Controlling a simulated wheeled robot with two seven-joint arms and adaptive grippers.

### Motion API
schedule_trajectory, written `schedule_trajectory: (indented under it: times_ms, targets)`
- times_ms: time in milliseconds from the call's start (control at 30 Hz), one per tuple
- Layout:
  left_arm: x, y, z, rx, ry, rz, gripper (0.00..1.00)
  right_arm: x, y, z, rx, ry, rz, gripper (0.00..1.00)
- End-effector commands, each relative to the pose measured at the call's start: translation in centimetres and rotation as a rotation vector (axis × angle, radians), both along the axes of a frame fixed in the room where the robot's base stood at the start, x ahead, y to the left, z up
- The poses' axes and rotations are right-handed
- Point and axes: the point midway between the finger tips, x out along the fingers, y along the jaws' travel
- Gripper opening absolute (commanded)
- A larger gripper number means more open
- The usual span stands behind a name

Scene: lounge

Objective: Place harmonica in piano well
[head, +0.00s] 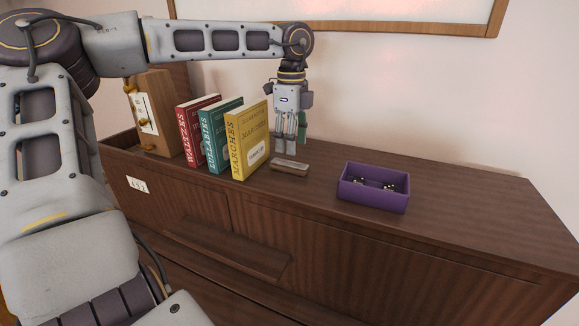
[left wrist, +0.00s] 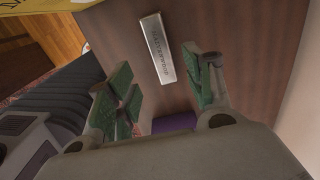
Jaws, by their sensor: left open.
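The harmonica (head: 289,167), a small slim bar with a brown side, lies on the dark wooden top just right of the yellow book. In the left wrist view the harmonica (left wrist: 157,48) shows a silver face with lettering. My left gripper (head: 290,145) points down just above and behind it. In the left wrist view my left gripper (left wrist: 163,88) has its green-padded fingers apart with nothing between them; the harmonica lies beyond the fingertips. I cannot make out a part that is clearly a piano well. My right gripper is not in view.
Red (head: 191,130), green (head: 217,134) and yellow (head: 246,140) books stand upright left of the gripper. A wooden metronome-like case (head: 160,115) stands behind them. A purple open box (head: 372,199) holding small dark items stands to the right. The wooden top (head: 470,205) is clear beyond it.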

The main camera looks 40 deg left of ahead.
Motion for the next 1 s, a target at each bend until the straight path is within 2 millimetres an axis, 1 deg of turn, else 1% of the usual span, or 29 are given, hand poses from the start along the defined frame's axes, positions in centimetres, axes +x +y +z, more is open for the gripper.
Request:
schedule_trajectory:
  times_ms: [100, 200, 533, 667, 867, 1000]
  targets:
    - [0.0, 0.0, -0.9, -0.001, 0.001, 0.0, 0.52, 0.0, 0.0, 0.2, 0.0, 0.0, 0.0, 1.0]
    - [0.0, 0.0, -1.3, 0.0, 0.0, 0.0, 0.52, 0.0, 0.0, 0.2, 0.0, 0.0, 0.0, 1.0]
    - [0.0, 0.0, -1.4, -0.001, 0.0, 0.0, 0.52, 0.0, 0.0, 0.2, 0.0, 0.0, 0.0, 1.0]
    - [0.0, 0.0, -1.7, -0.001, 0.001, 0.0, 0.52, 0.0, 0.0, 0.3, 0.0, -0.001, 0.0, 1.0]
    - [0.1, 0.1, -3.2, -0.003, 0.002, -0.001, 0.52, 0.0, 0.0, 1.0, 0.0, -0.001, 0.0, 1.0]
    - [0.2, 0.2, -4.6, -0.003, 0.002, 0.0, 0.52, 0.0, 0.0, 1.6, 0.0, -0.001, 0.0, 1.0]
